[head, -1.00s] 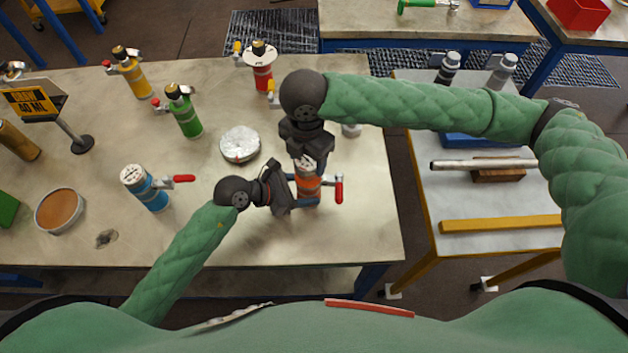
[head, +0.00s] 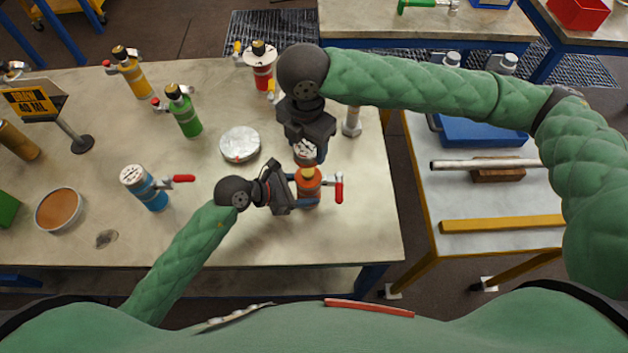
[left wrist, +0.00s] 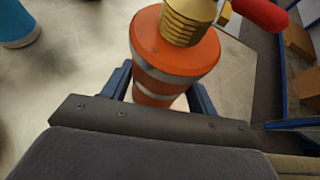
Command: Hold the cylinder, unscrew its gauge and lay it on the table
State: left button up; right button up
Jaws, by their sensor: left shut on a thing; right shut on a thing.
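The orange cylinder (head: 309,189) stands on the table near its right front. It has a red-handled valve (head: 339,188) on its right side. My left gripper (head: 305,192) is shut around its body. In the left wrist view, the cylinder (left wrist: 165,62) sits between the blue fingers, with a bare brass threaded neck (left wrist: 187,22) on top. The gauge (head: 305,149), with a pale dial, is off the neck, just behind and above the cylinder. My right gripper (head: 309,155) is shut on it, its fingers partly hidden.
A metal fitting (head: 351,122) stands right of my right gripper.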

pick_arm(q)
jog(key=o, duration=1)
jog(key=shift+c, duration=0.2)
jog(key=shift+a, duration=0.1)
jog(key=v, duration=1.1)
jog(key=shift+a+r, duration=0.15)
jog(key=shift+a, duration=0.2)
jog(key=shift+s, duration=0.15)
